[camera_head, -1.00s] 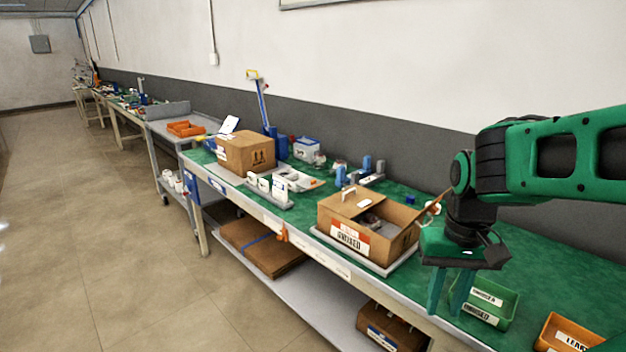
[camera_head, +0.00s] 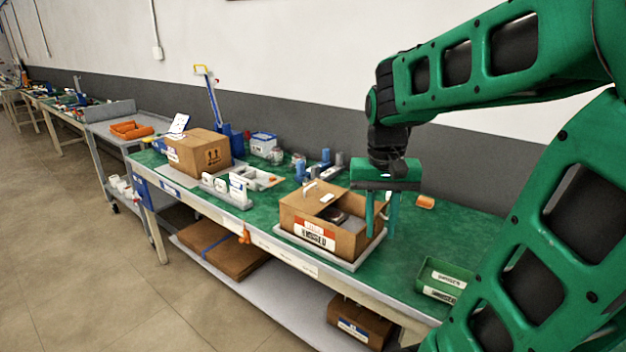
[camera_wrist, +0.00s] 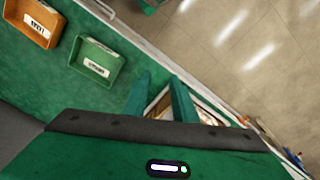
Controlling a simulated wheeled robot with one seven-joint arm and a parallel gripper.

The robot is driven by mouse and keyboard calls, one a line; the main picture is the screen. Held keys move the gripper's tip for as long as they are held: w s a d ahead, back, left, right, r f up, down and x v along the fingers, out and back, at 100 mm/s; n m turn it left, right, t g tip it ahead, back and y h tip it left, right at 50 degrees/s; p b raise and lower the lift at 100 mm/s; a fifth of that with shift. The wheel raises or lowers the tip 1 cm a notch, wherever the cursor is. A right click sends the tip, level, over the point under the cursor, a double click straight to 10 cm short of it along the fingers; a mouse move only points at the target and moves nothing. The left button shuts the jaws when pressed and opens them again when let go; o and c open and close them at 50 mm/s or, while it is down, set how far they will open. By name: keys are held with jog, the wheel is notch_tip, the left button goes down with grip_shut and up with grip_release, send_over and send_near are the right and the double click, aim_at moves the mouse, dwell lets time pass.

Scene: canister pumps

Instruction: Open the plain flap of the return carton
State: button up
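The brown return carton (camera_head: 318,238) with a red and white label stands on a pale tray on the green bench. One top flap (camera_head: 312,194), carrying a white sticker, lies over the left part of its top. The right part is uncovered and shows grey and dark contents inside. My gripper (camera_head: 381,232) points down at the carton's right side, its two green fingers apart. In the wrist view the fingers (camera_wrist: 162,100) show a gap, with part of the carton (camera_wrist: 160,103) beyond it. The carton's right side is partly hidden behind the fingers, so I cannot tell whether they touch it.
A green labelled bin (camera_head: 443,280) sits to the right, and an orange bin (camera_wrist: 38,22) shows in the wrist view. A small orange object (camera_head: 425,201) lies behind the gripper. A closed carton (camera_head: 198,153) and white parts stand to the left.

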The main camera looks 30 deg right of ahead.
jog(key=w+d+r+m, duration=0.1)
jog(key=w+d+r, duration=0.1)
jog(key=w, duration=0.7)
jog(key=w+d+r+m, duration=0.1)
jog(key=w+r+m, duration=0.1)
jog(key=w, duration=0.7)
jog(key=m+t+y, duration=0.2)
jog(key=m, duration=0.1)
send_over(314, 193)
jog(key=x, duration=0.3)
jog(key=s+x, duration=0.1)
jog(key=x, duration=0.2)
jog(key=d+x, duration=0.1)
jog(key=x, duration=0.2)
jog(key=shift+s+f, duration=0.15)
jog(key=shift+f, duration=0.15)
grip_shut()
